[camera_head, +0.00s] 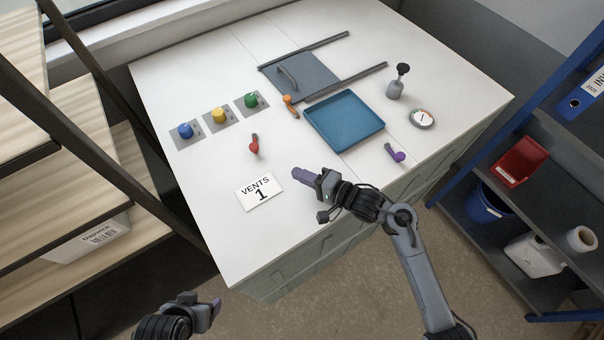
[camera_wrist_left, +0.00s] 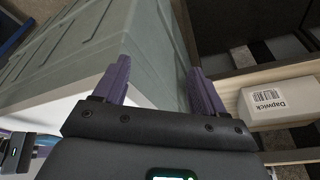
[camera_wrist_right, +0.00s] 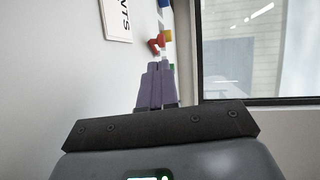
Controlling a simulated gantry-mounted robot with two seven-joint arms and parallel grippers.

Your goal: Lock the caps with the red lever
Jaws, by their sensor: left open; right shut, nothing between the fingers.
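In the head view, a blue cap (camera_head: 185,130), a yellow cap (camera_head: 219,116) and a green cap (camera_head: 251,100) sit on grey plates in a row at the table's left. The red lever (camera_head: 254,144) lies on the white table in front of them. My right gripper (camera_head: 297,173) is shut and empty, to the right of the red lever and nearer the front edge, apart from it. The red lever also shows past its fingertips in the right wrist view (camera_wrist_right: 156,45). My left gripper (camera_head: 215,304) is open and empty, off the table's near left corner.
A VENTS 1 card (camera_head: 259,192) lies near the front. A blue tray (camera_head: 343,121), an orange lever (camera_head: 289,102), a purple lever (camera_head: 396,153), a gauge (camera_head: 421,118) and a grey stamp-like item (camera_head: 396,88) occupy the right. A grey sliding panel (camera_head: 312,74) lies behind.

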